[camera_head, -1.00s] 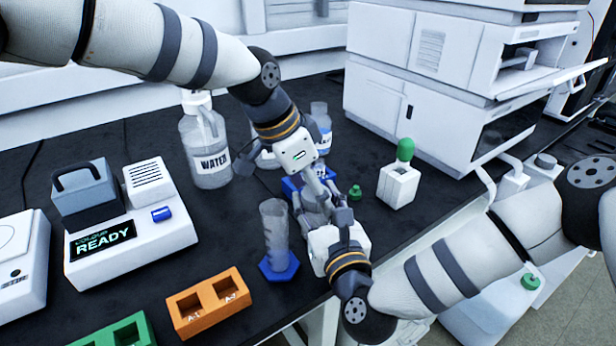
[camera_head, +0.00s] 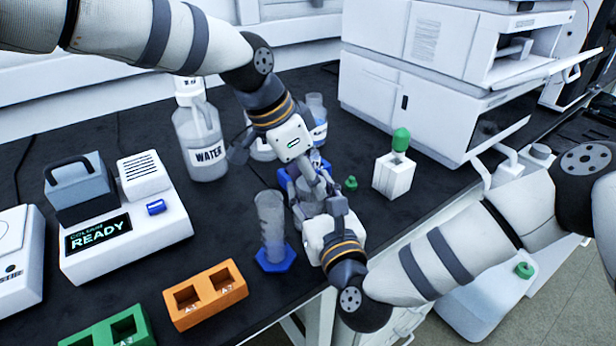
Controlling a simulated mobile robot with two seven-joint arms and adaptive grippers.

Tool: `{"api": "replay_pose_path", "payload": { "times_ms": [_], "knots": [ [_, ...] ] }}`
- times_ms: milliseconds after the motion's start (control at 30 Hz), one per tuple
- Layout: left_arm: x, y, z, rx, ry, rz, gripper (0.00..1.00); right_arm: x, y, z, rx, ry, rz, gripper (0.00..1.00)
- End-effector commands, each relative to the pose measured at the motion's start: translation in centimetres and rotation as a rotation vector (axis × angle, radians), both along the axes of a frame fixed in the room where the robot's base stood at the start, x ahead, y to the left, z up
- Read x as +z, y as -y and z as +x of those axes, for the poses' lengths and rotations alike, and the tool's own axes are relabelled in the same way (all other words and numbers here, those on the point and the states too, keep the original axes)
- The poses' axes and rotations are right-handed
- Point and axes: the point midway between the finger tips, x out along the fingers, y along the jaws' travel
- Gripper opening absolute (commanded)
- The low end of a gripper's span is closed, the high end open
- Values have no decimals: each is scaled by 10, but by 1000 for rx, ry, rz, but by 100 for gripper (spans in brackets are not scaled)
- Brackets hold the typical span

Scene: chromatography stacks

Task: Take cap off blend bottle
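My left gripper (camera_head: 313,186) reaches down from the upper left, and my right gripper (camera_head: 318,208) comes in from the lower right. Their fingers meet closely around one spot beside a blue holder (camera_head: 287,182). A pale, clear bottle shape (camera_head: 305,210) shows in part between the fingers. I cannot tell whether it is the blend bottle, as the fingers hide most of it, and I see no cap on it. How far either gripper is closed is hidden. A small green cap (camera_head: 350,183) lies on the table just right of the grippers.
A clear cylinder with a blue base (camera_head: 271,230) stands close left of the grippers. The WATER bottle (camera_head: 200,145) and a smaller labelled bottle (camera_head: 316,115) stand behind. A white block with a green bulb (camera_head: 393,175) is right. Orange (camera_head: 206,296) and green racks (camera_head: 110,330) sit in front.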

Motion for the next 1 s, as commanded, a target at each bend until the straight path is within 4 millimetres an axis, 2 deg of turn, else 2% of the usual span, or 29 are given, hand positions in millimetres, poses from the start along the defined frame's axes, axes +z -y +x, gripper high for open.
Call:
{"api": "replay_pose_path", "payload": {
  "times_ms": [33,467,1000],
  "knots": [
    [3,1,1,1,4,-4,8,-9,3,-1,-4,-20,-13,0],
    [4,1,1,0,6,-4,8,-11,4,-1,-5,-24,-15,0],
    [21,2,2,2,6,-3,8,-11,3,-2,-3,-25,-13,0]
  ]
}}
